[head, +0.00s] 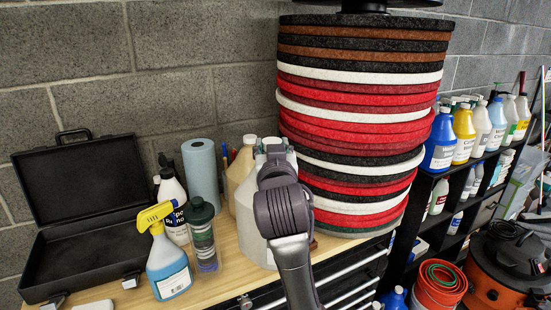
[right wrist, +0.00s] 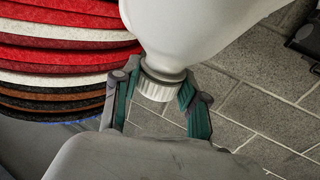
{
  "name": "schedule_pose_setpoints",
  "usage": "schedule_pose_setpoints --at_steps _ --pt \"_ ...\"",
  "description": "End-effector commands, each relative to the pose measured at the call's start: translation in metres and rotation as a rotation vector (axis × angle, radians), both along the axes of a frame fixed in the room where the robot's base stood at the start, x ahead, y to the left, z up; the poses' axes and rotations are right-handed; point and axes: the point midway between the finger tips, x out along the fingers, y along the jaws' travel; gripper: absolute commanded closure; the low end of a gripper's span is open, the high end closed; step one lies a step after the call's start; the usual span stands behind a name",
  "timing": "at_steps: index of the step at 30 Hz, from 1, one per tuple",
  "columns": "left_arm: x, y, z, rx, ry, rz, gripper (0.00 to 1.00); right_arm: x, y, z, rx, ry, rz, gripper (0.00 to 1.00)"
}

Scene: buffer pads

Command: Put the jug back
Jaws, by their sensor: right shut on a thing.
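A white jug (head: 251,233) stands upright among the bottles on the wooden bench top, left of the pad stack. My right gripper (head: 277,165) is at its top and covers much of it in the head view. In the right wrist view the white jug (right wrist: 205,28) and its ribbed white cap (right wrist: 154,88) show upside down, with the fingers of my right gripper (right wrist: 157,92) on both sides of the cap and neck. The gripper is shut on the jug. Whether its base touches the bench is hidden. My left gripper is not in view.
A tall stack of round pads (head: 355,135) stands close on the right. A cream jug (head: 241,180), blue paper roll (head: 201,173), spray bottle (head: 168,262) and open black case (head: 80,215) are to the left. A black shelf (head: 425,205) with bottles stands right.

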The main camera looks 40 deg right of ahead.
Motion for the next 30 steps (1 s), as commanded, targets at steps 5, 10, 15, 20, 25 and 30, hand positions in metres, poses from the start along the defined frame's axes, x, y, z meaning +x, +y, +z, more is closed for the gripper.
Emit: schedule_pose_setpoints --at_steps 5,10,15,20,25,30 --pt "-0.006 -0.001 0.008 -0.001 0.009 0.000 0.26 0.032 0.006 -0.014 -0.006 -0.004 0.002 1.00" --pt "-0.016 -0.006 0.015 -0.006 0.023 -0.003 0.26 0.063 0.011 -0.032 -0.006 -0.007 0.001 1.00" --pt "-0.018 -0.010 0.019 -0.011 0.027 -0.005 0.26 0.084 0.014 -0.045 -0.006 -0.010 0.001 1.00" --pt "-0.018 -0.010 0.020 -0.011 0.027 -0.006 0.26 0.092 0.015 -0.051 -0.007 -0.012 0.001 1.00" --pt "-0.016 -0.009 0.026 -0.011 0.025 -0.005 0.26 0.093 0.015 -0.065 -0.007 -0.007 0.000 1.00" --pt "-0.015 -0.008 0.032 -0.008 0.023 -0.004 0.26 0.093 0.015 -0.085 -0.007 -0.008 0.000 1.00"
